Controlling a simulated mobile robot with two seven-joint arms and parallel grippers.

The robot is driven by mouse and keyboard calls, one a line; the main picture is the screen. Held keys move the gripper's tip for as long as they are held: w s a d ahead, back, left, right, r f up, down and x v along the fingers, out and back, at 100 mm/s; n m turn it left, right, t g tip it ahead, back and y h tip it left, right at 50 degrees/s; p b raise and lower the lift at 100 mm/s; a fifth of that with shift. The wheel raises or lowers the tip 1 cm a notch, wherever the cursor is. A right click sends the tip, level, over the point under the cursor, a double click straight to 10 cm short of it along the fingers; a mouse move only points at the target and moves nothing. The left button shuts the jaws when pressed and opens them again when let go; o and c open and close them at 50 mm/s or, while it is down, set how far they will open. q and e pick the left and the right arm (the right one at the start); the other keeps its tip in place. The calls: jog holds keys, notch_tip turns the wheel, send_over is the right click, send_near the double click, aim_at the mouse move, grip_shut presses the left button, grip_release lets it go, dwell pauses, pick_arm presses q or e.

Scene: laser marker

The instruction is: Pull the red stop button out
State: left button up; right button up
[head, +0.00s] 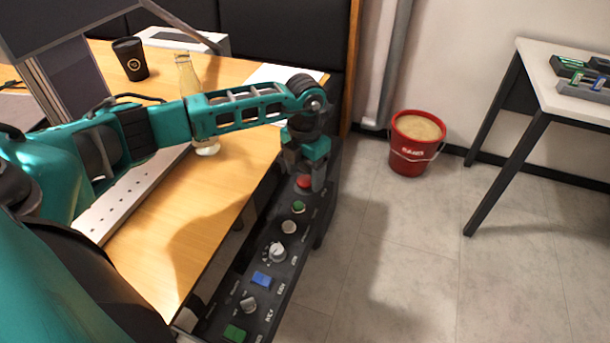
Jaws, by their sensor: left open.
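The red stop button (304,182) sits near the far end of the black control panel (262,235), which runs along the right edge of the wooden table. My left gripper (304,178) points down at the button from above, with its fingers around or just beside it. The gripper is open. The fingers partly hide the button, and I cannot tell whether they touch it. My right gripper is not in the head view.
The panel also carries a green button (298,207), a white knob (277,251), a blue button (261,279) and other controls. A bottle (188,80) and a black cup (130,58) stand on the table. A red bucket (409,160) stands on the open floor.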

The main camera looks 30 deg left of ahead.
pick_arm(q)
jog(key=shift+f, duration=0.4)
jog(key=shift+c, duration=0.3)
grip_shut()
